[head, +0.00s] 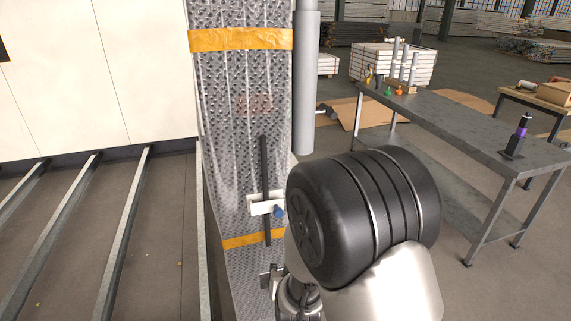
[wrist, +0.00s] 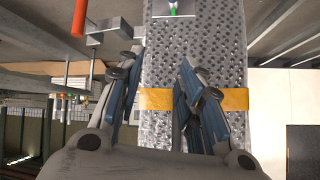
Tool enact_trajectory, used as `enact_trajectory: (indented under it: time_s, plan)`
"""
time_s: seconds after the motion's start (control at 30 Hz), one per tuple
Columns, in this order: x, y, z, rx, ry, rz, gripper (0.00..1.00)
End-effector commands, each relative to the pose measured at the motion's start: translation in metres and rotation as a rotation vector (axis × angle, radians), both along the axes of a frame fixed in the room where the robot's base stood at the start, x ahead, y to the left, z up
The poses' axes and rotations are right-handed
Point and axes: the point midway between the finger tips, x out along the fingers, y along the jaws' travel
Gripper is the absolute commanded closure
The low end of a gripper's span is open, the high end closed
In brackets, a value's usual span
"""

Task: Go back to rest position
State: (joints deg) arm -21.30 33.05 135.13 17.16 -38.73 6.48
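My gripper (wrist: 161,58) shows in the wrist view with its two blue-grey fingers apart and nothing between them. Behind the gap is a wrapped column (wrist: 160,125) with an orange tape band (wrist: 165,99). In the head view my black arm joint fills the lower middle and hides much of the gripper. The same wrapped column (head: 240,110) stands just left of my arm.
Metal rails (head: 125,235) and a pale wall (head: 85,80) are at the left. A grey pipe (head: 307,80) runs beside the column. The floor before the table is clear.

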Motion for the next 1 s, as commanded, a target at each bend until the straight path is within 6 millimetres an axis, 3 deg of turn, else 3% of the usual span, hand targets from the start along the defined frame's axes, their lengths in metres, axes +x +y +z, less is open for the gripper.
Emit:
enact_trajectory:
  time_s: [0.03, 0.27, 0.5, 0.63, 0.8, 1.0]
  plan:
    - [-0.001, -0.006, 0.026, 0.012, 0.015, 0.001, 0.66]
    - [-0.044, -0.039, 0.108, 0.014, 0.138, 0.036, 0.66]
    - [-0.126, -0.083, 0.173, -0.035, 0.260, 0.061, 0.66]
    - [-0.181, -0.108, 0.197, -0.074, 0.327, 0.058, 0.66]
    - [-0.245, -0.132, 0.211, -0.120, 0.402, 0.041, 0.66]
    - [-0.281, -0.144, 0.214, -0.146, 0.451, 0.026, 0.66]
